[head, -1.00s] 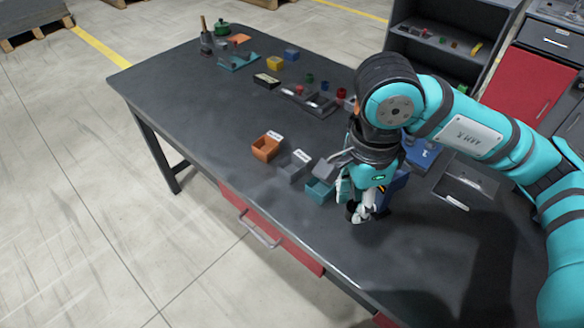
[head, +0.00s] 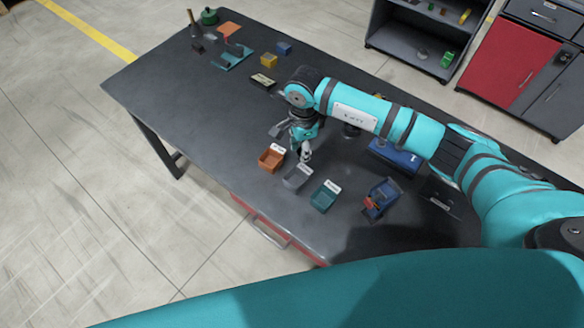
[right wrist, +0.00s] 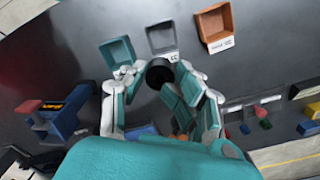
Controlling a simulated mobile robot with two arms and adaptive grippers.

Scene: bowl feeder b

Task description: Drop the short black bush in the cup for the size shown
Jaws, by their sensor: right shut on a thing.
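My right gripper (head: 305,154) is shut on a short black bush (right wrist: 159,73), whose round dark end shows between the fingers in the right wrist view. In the head view the gripper hangs by the orange cup (head: 270,158) and the grey cup (head: 296,177), above the table. The teal cup (head: 324,197) stands nearer the front. The cups look empty and have white labels; I cannot read them surely. A blue stand (head: 384,194) with red parts is to their right; its lit display (right wrist: 66,106) shows yellow characters too small to read.
A blue box (head: 396,157) lies behind the cups under my right arm. A yellow block (head: 269,61), a blue block (head: 284,48) and a teal tray (head: 236,57) are at the far end. The table's front left is clear.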

